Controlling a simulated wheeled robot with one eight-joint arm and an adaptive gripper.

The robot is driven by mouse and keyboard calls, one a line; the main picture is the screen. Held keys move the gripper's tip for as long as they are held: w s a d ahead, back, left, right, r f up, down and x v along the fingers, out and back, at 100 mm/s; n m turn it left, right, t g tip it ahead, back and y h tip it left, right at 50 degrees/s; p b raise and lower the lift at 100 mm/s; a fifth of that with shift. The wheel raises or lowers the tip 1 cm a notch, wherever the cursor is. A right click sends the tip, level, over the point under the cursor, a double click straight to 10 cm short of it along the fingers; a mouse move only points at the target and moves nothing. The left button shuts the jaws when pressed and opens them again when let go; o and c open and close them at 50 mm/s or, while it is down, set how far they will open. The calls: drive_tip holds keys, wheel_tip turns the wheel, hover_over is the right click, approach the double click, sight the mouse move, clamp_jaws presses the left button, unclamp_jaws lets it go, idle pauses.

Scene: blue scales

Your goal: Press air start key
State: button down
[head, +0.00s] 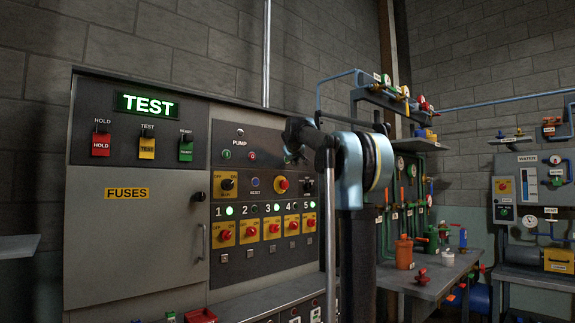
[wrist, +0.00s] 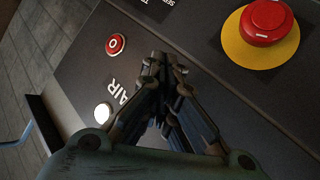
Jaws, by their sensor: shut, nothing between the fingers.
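In the wrist view the AIR label (wrist: 123,91) is on the dark panel. No mark is readable on the white one. My gripper (wrist: 166,66) is shut and empty, with its fingertips over the panel to the right of the label and both buttons. Whether the tips touch the panel cannot be told. In the head view my gripper (head: 290,148) is at the panel's upper right, and the air buttons are hidden there.
A red mushroom button (wrist: 267,20) on a yellow disc lies right of my fingers; it also shows in the head view (head: 282,185). The PUMP buttons (head: 246,155) are left of my gripper. Numbered red switches (head: 273,229) run below. A workbench (head: 430,278) stands to the right.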

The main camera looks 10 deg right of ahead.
drive_tip(key=shift+s, duration=0.1)
drive_tip(key=shift+s+d, duration=0.75)
drive_tip(key=shift+s, duration=0.25)
drive_tip(key=shift+s+d, duration=0.7)
drive_tip(key=shift+s, duration=0.25)
